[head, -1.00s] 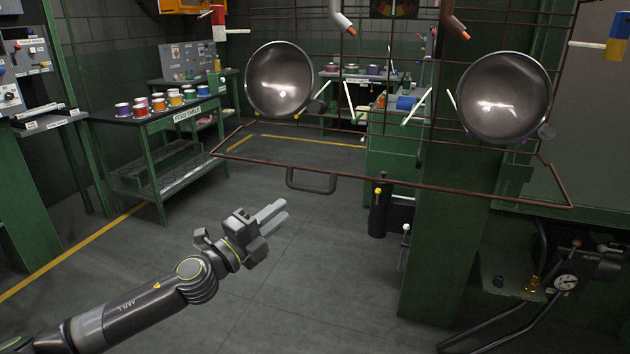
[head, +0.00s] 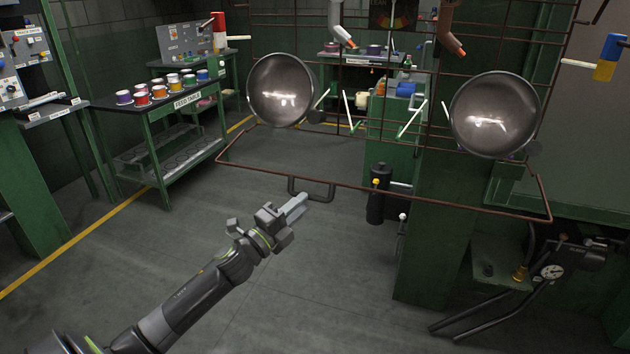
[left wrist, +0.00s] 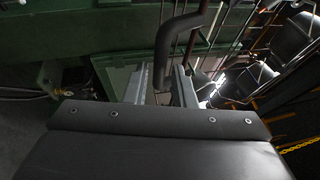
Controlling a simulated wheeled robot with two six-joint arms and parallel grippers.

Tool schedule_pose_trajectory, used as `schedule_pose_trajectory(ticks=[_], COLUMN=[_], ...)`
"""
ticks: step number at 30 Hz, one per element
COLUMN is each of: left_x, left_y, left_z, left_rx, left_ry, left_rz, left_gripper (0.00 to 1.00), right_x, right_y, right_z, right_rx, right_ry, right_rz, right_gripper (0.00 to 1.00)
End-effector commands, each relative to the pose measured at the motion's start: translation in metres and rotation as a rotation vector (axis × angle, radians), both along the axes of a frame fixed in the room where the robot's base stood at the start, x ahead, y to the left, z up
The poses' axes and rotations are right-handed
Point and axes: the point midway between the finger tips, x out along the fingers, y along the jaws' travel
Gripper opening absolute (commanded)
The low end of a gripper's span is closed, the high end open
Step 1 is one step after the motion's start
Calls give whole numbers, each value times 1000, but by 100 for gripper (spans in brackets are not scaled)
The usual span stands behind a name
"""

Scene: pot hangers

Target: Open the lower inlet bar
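The lower inlet bar (head: 400,197) is a thin brown rail frame along the bottom of the wire rack, with a dark U-shaped handle (head: 333,191) hanging below its front edge. The bar is swung out toward me. My left gripper (head: 300,203) is at the left part of this handle in the head view. In the left wrist view, its two fingers (left wrist: 164,86) are apart, and the dark handle tube (left wrist: 163,48) reaches down toward the gap between them. Whether the tube touches a finger cannot be told. My right gripper is not in view.
Two metal bowls (head: 281,90) (head: 495,114) hang on the rack above the bar. A green post (head: 440,240) and a gauge (head: 551,271) with hoses stand at right. A feed table (head: 160,106) with colored cups stands at left. The floor below the handle is clear.

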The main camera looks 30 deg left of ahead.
Motion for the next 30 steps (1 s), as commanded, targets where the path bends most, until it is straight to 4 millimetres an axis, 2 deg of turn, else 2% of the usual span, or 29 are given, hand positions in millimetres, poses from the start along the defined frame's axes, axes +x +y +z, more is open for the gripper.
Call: schedule_pose_trajectory(ticks=[1, 8, 15, 26, 27, 30], left_x=[6, 30, 52, 56, 56, 56], left_y=[-1, -5, -8, -9, -9, -9], left_z=[8, 12, 13, 13, 13, 13], left_rx=[-5, -4, -2, 0, 0, 0], left_ry=[-1, 1, -1, 0, 0, 0], left_rz=[2, 1, 2, 0, 0, 0], left_gripper=[23, 23, 23, 23, 22, 9], right_x=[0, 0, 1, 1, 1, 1], right_y=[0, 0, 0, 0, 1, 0], right_z=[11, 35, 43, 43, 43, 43], right_rx=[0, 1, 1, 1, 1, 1], right_ry=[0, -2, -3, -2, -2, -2], right_rz=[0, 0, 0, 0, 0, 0], right_gripper=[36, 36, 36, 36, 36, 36])
